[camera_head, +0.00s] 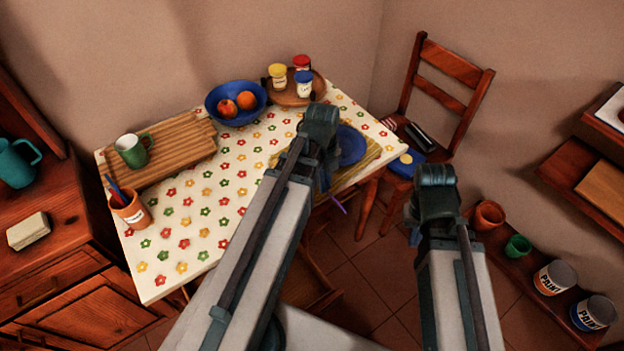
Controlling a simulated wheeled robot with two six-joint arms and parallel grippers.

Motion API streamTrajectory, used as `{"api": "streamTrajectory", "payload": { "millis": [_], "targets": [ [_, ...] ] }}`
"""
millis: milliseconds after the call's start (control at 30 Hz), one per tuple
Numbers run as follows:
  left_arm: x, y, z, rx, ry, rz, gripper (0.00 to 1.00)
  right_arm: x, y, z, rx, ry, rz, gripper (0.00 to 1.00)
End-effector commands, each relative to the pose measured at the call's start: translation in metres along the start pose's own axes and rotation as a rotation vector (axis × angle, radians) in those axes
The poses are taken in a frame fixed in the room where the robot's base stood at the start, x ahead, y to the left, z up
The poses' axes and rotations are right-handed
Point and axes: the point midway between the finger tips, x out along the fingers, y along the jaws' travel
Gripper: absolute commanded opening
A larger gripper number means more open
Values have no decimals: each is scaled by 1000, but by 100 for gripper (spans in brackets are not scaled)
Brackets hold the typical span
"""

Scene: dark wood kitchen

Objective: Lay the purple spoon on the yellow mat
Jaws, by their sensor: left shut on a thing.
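A thin purple piece, the purple spoon (339,204), shows just below my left gripper (325,182), by the table's front right edge. My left gripper is shut on it; my own arm hides most of the grip and the rest of the spoon. The yellow mat (368,162) lies at the right end of the table, partly behind my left arm, with a blue plate (352,146) on it. My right gripper (414,236) is to the right of the table above the floor, mostly hidden by its own arm, so its jaws cannot be made out.
A blue bowl of fruit (236,119), a round tray with several jars (291,96), a cutting board with a green mug (131,150) and a terracotta pot (131,212) stand on the flowered tablecloth. A chair (447,70) stands at the right.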

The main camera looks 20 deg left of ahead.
Motion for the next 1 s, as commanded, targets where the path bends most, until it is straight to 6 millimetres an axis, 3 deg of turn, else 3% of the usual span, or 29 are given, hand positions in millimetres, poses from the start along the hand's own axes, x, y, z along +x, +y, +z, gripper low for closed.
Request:
{"api": "streamTrajectory", "payload": {
  "millis": [33,200,500,633,833,1000],
  "targets": [
    [1,0,13,-5,0,0,0,2,0,0,0,0,0,0],
    [1,4,36,-2,1,0,0,4,0,0,0,0,0,0],
    [0,5,43,0,0,0,0,4,0,0,0,0,0,0],
    [1,6,56,-2,0,0,0,6,0,0,0,0,0,0],
    [32,7,57,0,1,0,0,36,-3,-2,0,0,0,0],
    [37,7,58,0,0,0,0,42,-4,-2,-1,0,0,0]
  ]
}}
